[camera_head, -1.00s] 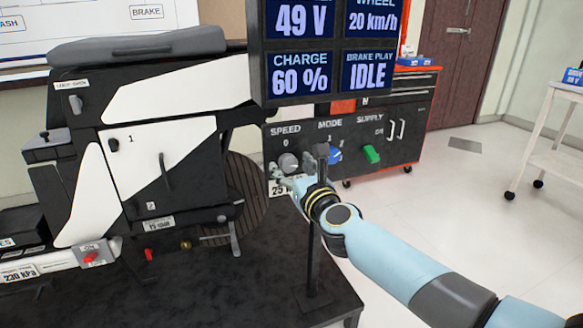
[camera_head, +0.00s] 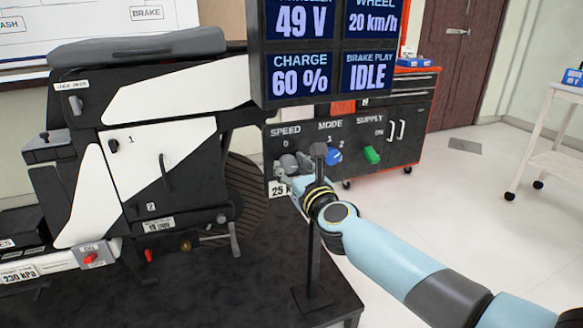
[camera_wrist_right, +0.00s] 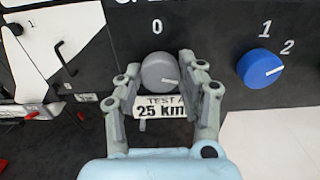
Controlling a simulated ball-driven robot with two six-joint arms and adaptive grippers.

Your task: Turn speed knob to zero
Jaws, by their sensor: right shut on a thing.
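The grey speed knob (camera_head: 289,163) sits under the SPEED label on the dark control panel (camera_head: 268,142). In the right wrist view, the knob (camera_wrist_right: 158,71) has a 0 printed above it, and its white mark points right and slightly down, away from the 0. My right gripper (camera_head: 291,166) is at the knob from the front. Its two fingers in the wrist view (camera_wrist_right: 160,66) are closed on the knob's left and right sides. My left gripper is not in view.
A blue mode knob (camera_head: 334,156) and a green supply switch (camera_head: 371,155) are to the right on the panel. A dark post (camera_head: 316,230) stands by my right wrist. The display (camera_head: 325,48) hangs above, reading 20 km/h. A 25 km label (camera_wrist_right: 160,106) is below the knob.

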